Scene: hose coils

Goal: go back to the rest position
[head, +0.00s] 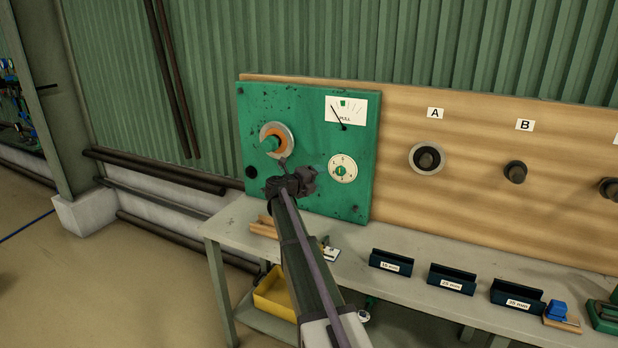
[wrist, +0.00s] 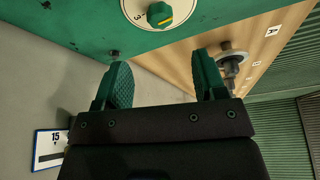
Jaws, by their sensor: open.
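My gripper (head: 290,178) is in front of the lower part of the green panel (head: 308,110) in the head view, with my arm reaching up from the bottom. In the wrist view the two green-padded jaws of my gripper (wrist: 164,76) stand apart with nothing between them. A dial with a green knob (wrist: 160,15) shows beyond the jaws. The same dial (head: 342,168) is just right of my gripper in the head view. A grey ring with an orange disc and green hub (head: 276,140) is on the panel, above and left of my gripper.
The wooden board has peg A (head: 427,157) with a grey ring around it, and a bare peg B (head: 516,172). Dark labelled holders (head: 391,262) stand on the bench (head: 420,300) below. A yellow bin (head: 273,295) is under the bench. The floor at left is clear.

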